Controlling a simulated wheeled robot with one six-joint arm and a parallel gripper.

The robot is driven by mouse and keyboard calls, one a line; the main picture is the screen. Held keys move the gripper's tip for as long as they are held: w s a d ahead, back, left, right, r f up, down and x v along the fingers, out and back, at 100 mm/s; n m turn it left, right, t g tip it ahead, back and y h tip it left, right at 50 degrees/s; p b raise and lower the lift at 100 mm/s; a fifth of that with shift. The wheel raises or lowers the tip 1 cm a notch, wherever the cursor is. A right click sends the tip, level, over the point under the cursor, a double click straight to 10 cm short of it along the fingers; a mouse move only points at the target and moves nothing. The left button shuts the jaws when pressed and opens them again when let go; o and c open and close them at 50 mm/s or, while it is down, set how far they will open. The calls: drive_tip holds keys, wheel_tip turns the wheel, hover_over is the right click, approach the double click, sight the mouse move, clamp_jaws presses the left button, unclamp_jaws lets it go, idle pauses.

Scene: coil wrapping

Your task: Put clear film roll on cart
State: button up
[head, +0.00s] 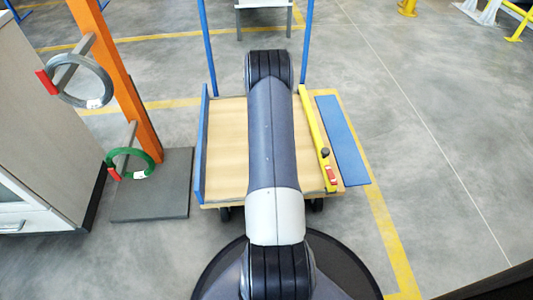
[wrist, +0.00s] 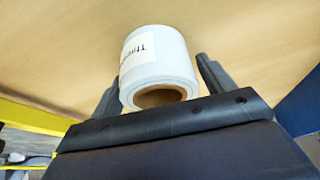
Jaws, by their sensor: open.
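A white film roll (wrist: 158,62) with a printed label and a brown cardboard core shows in the wrist view, against the wooden deck of the cart (wrist: 60,50). My gripper (wrist: 157,73) is open, with one dark finger on each side of the roll and a gap visible at least on the right. The roll appears to stand on the deck, but its contact with the wood is hard to see. In the head view the cart deck (head: 225,150) lies under my arm, which hides my gripper and the roll.
A yellow bar (head: 316,135) with a red piece runs along the cart's right side, beside a blue panel (head: 342,140). A blue board (head: 201,150) edges the left. An orange post (head: 115,65) holds grey and green coils at left. Open floor lies right.

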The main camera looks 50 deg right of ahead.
drive_tip(key=p+v, duration=0.3)
drive_tip(key=v, duration=0.7)
drive_tip(key=shift+r, duration=0.45)
drive_tip(key=shift+s+a+r, duration=0.2)
drive_tip(key=shift+a+r, duration=0.05)
drive_tip(key=shift+r, duration=0.35)
